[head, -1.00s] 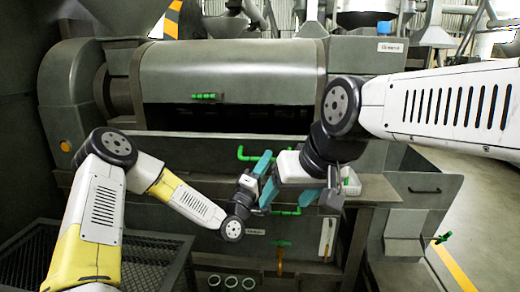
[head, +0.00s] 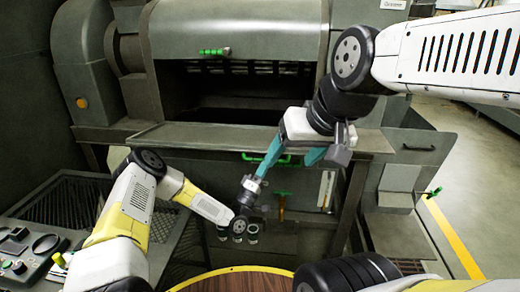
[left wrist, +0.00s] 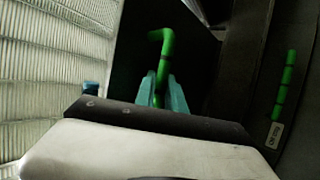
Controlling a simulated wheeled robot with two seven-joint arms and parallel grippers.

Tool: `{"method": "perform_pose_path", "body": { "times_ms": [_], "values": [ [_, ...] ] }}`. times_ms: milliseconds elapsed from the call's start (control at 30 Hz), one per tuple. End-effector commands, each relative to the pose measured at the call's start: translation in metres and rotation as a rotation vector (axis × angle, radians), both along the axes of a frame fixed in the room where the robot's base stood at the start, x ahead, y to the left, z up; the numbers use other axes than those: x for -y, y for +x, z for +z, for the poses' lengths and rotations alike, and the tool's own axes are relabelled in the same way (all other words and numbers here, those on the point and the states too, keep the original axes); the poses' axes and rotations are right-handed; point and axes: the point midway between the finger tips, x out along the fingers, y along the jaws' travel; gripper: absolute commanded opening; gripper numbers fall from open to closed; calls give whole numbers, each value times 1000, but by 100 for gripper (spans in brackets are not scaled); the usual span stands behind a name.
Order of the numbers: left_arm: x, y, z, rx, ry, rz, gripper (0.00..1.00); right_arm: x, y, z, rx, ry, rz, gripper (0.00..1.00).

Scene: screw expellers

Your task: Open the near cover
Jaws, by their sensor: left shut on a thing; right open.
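The grey curved cover (head: 235,28) of the near machine carries a short green handle (head: 214,52) on its lower edge. A dark opening (head: 225,95) shows beneath it. In the left wrist view, the teal fingers of my left gripper (left wrist: 163,92) are on either side of a bent green bar (left wrist: 163,55), shut on it. In the head view my left gripper is partly lost among the overlapping arms, below the ledge. My right gripper (head: 294,158) is open with teal fingers, in front of the machine's lower front. I cannot tell whether it touches the bar.
The machine's ledge (head: 180,137) runs below the opening. A control panel (head: 28,250) stands at lower left. A round wooden tabletop (head: 238,283) with a yellow rim is at the bottom. In the left wrist view another green handle (left wrist: 286,82) is at right.

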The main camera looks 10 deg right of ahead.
Motion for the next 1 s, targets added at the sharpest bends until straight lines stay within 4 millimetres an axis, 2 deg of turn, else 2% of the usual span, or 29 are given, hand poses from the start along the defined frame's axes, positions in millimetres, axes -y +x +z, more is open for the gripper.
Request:
{"method": "perform_pose_path", "body": {
  "times_ms": [500,533,633,1000],
  "values": [
    [-1,5,-4,1,4,12,0,0,0,0,0,0,0,69],
    [-1,5,-4,1,4,12,16,0,0,0,0,0,0,69],
    [-1,4,-4,2,3,9,36,0,0,0,0,0,0,69],
    [-1,0,-4,4,-1,4,36,0,0,0,0,0,0,69]
  ]
}}
